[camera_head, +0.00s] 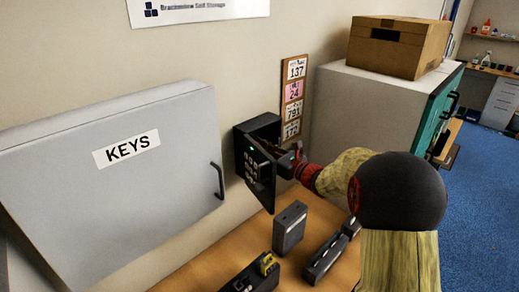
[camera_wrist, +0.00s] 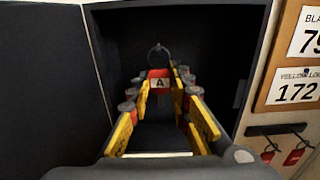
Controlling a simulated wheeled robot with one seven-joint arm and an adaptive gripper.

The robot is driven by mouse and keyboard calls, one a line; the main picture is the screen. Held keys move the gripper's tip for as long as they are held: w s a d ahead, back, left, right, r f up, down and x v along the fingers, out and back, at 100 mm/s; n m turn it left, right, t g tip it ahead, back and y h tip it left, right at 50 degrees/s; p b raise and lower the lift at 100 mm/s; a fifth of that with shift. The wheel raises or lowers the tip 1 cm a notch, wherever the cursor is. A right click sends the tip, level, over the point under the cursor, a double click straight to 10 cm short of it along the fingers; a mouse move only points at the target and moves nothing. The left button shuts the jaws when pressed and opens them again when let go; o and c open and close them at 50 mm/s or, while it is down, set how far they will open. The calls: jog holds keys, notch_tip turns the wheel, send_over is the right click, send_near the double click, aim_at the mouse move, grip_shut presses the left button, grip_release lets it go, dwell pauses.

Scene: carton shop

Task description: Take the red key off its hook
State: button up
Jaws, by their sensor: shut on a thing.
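A red key tag marked "A" (camera_wrist: 159,74) is inside a small dark lock box (camera_wrist: 205,22), seen in the wrist view. A dark ring (camera_wrist: 159,52) shows just above the tag; I cannot tell whether it still hangs on a hook. My gripper (camera_wrist: 160,92), with yellow-edged fingers, reaches into the box and is shut on the red tag. In the head view the black box (camera_head: 262,128) is on the wall with its keypad door (camera_head: 252,168) open. My gripper (camera_head: 292,162) is at its opening; the tag is hidden there.
More red tags (camera_wrist: 294,156) hang from a dark rail right of the box, below a number board (camera_wrist: 296,70). The grey KEYS cabinet (camera_head: 190,190) stands left. On the wooden counter (camera_head: 212,255) are a dark upright box (camera_head: 290,228) and other dark devices (camera_head: 330,255).

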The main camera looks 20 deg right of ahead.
jog(key=shift+r, duration=0.2)
jog(key=shift+s+r, duration=0.15)
jog(key=shift+r, duration=0.15)
jog(key=shift+s+d, duration=0.1)
dwell(0.5)
jog(key=v, duration=0.8)
dwell(0.8)
jog(key=shift+s, duration=0.15)
dwell(0.3)
